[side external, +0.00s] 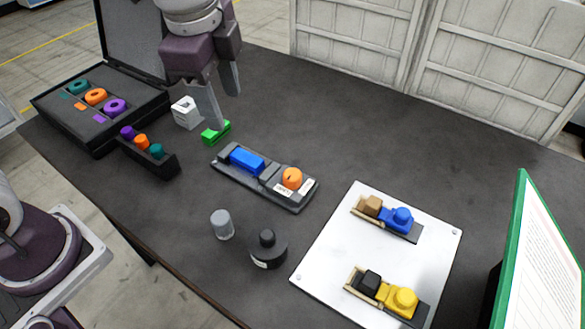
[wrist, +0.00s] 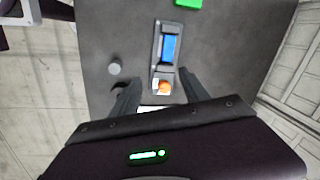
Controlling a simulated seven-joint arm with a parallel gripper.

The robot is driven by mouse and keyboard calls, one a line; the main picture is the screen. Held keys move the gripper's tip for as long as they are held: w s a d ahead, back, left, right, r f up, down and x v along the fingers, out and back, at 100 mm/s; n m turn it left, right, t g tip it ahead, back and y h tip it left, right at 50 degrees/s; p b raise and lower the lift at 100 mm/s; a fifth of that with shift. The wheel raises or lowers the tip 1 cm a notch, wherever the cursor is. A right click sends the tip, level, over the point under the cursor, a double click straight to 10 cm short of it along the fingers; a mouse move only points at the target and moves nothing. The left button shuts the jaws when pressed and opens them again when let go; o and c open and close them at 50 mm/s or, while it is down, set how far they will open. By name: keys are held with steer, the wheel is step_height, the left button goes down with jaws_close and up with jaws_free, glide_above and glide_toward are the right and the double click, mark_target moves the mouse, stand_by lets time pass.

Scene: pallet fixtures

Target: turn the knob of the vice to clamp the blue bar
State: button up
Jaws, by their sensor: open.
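The vice (side external: 293,207) is a dark grey base on the table, with grey jaw blocks and an orange knob (side external: 292,178) at its right end beside white labels. The blue bar (side external: 246,160) lies between the jaws; whether the right jaw touches it is unclear. My gripper (side external: 225,112) is open and empty, in the air above the table. In the wrist view, the orange knob (wrist: 164,88) appears between my gripper's fingers (wrist: 157,78), with the blue bar (wrist: 169,48) further up. The fingers do not touch the knob.
A green block (side external: 216,132) and a white block (side external: 186,112) stand beyond the vice. A grey cylinder (side external: 222,225) and a black knobbed weight (side external: 267,249) stand in front. A white board (side external: 335,245) with two small vices is at right; an open black case (side external: 62,128) is at left.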

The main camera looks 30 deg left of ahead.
mark_target(293, 174)
steer(key=w+d+f+m, duration=0.2)
steer(key=f, duration=0.1)
steer(key=w+d+f+m+g, duration=0.1)
steer(key=w+d+f+m, duration=0.1)
steer(key=d+f, duration=0.1)
steer(key=w+d+f+m+g, duration=0.1)
steer(key=w+d+f+m, duration=0.1)
steer(key=d+f+m, duration=0.1)
steer(key=shift+d+f+h, duration=0.25)
steer(key=shift+f+h, duration=0.1)
steer(key=shift+h, duration=0.05)
step_height(293, 174, down, 7)
jaws_close()
